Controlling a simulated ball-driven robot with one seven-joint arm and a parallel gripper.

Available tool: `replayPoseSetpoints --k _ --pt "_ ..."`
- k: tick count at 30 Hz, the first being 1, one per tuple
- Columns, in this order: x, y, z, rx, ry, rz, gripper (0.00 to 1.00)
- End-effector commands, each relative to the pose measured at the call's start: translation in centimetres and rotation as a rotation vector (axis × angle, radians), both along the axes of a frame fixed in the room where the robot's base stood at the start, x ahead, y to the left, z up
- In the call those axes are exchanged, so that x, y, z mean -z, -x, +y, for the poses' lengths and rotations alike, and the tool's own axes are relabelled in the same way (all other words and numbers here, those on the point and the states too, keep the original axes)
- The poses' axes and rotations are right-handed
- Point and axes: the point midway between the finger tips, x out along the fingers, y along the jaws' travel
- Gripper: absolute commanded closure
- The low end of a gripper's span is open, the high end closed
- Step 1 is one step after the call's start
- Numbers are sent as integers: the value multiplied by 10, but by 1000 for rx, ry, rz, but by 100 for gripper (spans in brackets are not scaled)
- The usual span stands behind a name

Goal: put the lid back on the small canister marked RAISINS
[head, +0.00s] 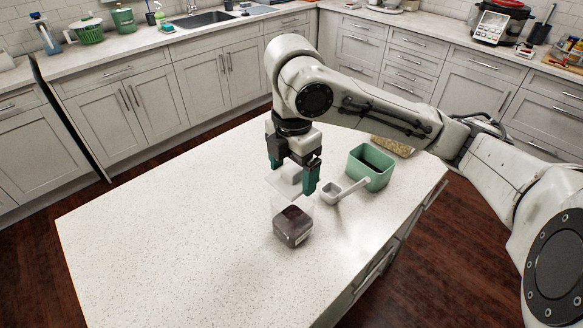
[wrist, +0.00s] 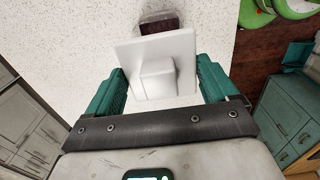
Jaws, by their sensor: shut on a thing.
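A small clear canister (head: 294,226) with dark contents stands upright on the white island top; its small label is too small to read. In the wrist view the canister (wrist: 160,22) shows beyond the lid's far edge, partly hidden by it. My gripper (head: 292,176) is shut on the lid (wrist: 150,48), a pale square plate with a block-shaped grip between the green fingers. In the head view the lid (head: 285,184) looks see-through, partly hidden by the fingers, and is above and behind the canister. It appears apart from the canister and slightly tilted.
A white scoop (head: 332,193) lies just right of my gripper, its handle toward a green open bin (head: 369,168). A container of grain-like stuff (head: 394,146) stands behind, partly hidden by my arm. The island's left side (head: 160,215) is clear. Its right edge is nearby.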

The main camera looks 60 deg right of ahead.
Motion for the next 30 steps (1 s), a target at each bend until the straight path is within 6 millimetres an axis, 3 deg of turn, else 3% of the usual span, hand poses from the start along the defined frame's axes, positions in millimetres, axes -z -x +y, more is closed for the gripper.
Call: replayPoseSetpoints --k 15,30 --pt "46 0 0 1 0 1 44" --pt "51 0 0 1 0 0 44"
